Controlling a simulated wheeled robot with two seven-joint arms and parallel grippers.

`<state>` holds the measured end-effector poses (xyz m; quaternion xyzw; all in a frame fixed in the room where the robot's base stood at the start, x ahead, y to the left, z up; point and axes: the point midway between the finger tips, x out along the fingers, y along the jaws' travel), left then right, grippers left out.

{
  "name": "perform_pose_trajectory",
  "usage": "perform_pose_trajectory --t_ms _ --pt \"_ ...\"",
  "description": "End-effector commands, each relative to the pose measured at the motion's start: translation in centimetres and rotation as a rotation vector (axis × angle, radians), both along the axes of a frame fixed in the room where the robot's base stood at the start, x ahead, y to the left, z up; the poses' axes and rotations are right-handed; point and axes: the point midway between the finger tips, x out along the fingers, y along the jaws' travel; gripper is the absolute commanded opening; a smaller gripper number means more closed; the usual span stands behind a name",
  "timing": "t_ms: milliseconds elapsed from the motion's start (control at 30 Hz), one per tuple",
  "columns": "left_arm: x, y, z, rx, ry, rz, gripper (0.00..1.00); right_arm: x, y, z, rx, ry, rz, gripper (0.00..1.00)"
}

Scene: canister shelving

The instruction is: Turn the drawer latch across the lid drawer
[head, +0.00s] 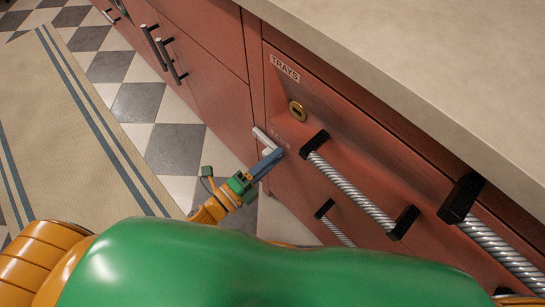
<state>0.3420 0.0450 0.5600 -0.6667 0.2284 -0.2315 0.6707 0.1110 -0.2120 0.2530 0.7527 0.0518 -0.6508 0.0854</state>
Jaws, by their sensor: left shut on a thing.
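The drawer latch (262,136) is a pale grey bar on the front of the red-brown cabinet, near the left edge of the drawer stack. My left gripper (271,157) has blue-grey fingers and is shut on the latch, reaching it from below and to the left. The fingers hide part of the latch, so its exact angle is hard to tell. Drawer fronts with ribbed metal handles (355,188) lie to the right of the latch. I cannot read which one is the lid drawer. My right gripper is not in view.
A pale countertop (430,65) overhangs the drawers. A lower handle (336,224) shows below. The checkered floor (140,104) and a striped runner (70,140) are clear at left.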

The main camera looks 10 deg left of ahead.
Motion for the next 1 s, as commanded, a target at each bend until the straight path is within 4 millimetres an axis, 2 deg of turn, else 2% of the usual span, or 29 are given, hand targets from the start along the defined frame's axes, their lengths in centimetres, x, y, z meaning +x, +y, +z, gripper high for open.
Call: perform_pose_trajectory --t_ms 400,433,500,533,833,1000 --pt "0.0 0.1 -0.3 0.012 -0.002 0.0 0.0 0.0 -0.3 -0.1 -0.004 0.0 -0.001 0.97" --pt "0.0 0.1 -0.3 0.013 -0.001 0.0 0.35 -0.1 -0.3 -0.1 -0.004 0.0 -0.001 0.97" --pt "0.0 0.1 -0.3 0.013 -0.001 0.0 0.54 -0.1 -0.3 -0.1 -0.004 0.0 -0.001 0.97" --pt "0.0 0.1 -0.3 0.012 -0.002 0.0 0.57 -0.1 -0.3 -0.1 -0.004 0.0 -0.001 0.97" --pt "-0.2 0.2 -0.2 0.01 -0.002 0.0 0.57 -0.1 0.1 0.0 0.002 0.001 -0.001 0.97" --pt "-2.8 2.2 -0.2 0.012 0.001 0.0 0.57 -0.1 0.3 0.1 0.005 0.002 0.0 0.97"
